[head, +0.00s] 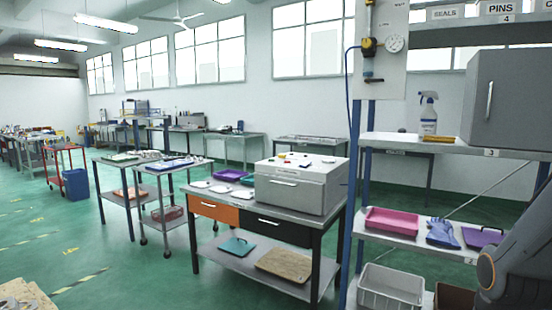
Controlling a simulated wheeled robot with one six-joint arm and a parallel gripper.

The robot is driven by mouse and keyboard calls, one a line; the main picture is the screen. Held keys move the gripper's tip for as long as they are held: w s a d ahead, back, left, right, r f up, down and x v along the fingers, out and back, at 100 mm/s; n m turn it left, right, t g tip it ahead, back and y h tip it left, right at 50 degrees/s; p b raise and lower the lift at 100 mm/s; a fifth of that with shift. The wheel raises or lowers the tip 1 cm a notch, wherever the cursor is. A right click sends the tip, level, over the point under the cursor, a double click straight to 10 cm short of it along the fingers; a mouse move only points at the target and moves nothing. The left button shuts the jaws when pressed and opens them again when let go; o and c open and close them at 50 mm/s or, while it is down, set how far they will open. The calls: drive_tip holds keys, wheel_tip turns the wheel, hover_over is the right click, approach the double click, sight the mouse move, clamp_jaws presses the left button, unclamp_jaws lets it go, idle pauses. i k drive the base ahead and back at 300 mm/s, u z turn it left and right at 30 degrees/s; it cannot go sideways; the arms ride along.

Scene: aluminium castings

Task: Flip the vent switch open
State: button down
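I cannot make out a part that is clearly the vent switch. A white panel (391,70) at the upper right bears a yellow and black air unit (369,47), a round dial gauge (394,43) and a blue hose (348,85). The writing on the panel is too small to read. A grey box with a front handle (298,186) stands on a workbench, with several small red, green, yellow and dark pieces on its top. My gripper is not in view; only a dark part of my arm shows at the lower right.
A shelf rack (455,146) at the right holds a grey cabinet (508,100), a spray bottle (428,114), a pink tray (391,221) and blue gloves (442,232). The workbench (222,206) stands in the middle. Green floor (130,275) is open at the left.

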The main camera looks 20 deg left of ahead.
sight(305, 164)
drive_tip(key=u, duration=0.65)
drive_tip(key=i, duration=0.6)
drive_tip(key=u, duration=0.5)
drive_tip(key=i, duration=1.4)
drive_tip(key=z, duration=1.2)
drive_tip(key=i, duration=0.3)
drive_tip(key=z, duration=0.15)
